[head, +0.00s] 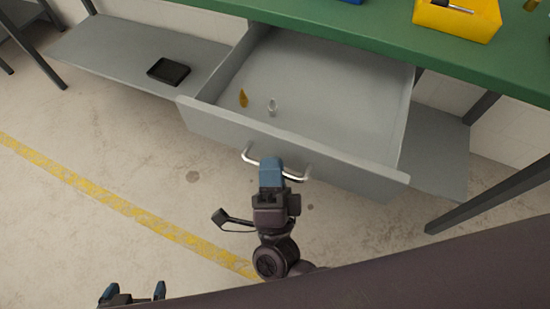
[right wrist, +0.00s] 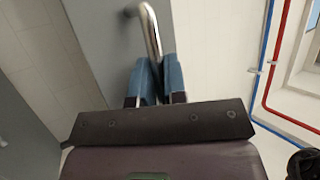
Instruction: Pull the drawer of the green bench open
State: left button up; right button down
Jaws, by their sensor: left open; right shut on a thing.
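The grey drawer (head: 290,146) of the green bench (head: 330,26) stands well open, with its inside showing. Its front carries a silver bar handle (head: 294,174). My right gripper (head: 270,165) is shut on the middle of the handle; in the right wrist view the blue fingers (right wrist: 157,78) close on the handle bar (right wrist: 150,30). My left gripper (head: 133,292) is open and empty at the bottom left, over the floor and away from the bench.
An amber item (head: 243,98) and a small clear item (head: 272,107) lie in the drawer. A black tray (head: 168,72) sits on the lower grey shelf (head: 110,50). A yellow bin (head: 457,20) stands on the bench top. The floor in front is clear.

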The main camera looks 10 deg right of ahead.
jog(key=c, duration=1.5)
grip_release()
jog(key=shift+o, duration=0.2)
jog(key=v, duration=1.1)
jog(key=shift+w, duration=0.15)
